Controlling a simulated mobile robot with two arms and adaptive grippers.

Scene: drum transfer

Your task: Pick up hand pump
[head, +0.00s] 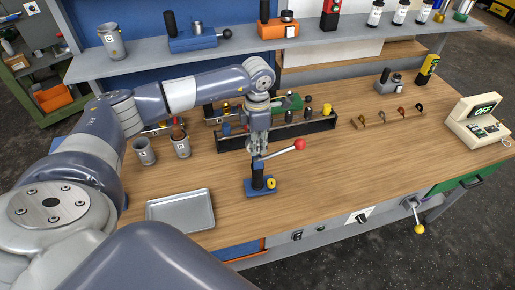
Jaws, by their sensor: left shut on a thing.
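The hand pump (257,182) has a blue base, a dark upright column, a yellow mark on the base and a lever ending in a red ball (299,145). It is upright over the front middle of the wooden workbench (350,165), and I cannot tell whether its base touches the top. My left gripper (257,151) comes down from above and is shut on the upper part of the hand pump, where its fingers hide some of the pump's top. My right gripper is not in view.
A grey tray (181,212) lies to the left of the pump. Two metal cups (144,152) stand behind the tray. A dark rack (310,129) with several tools is behind the gripper.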

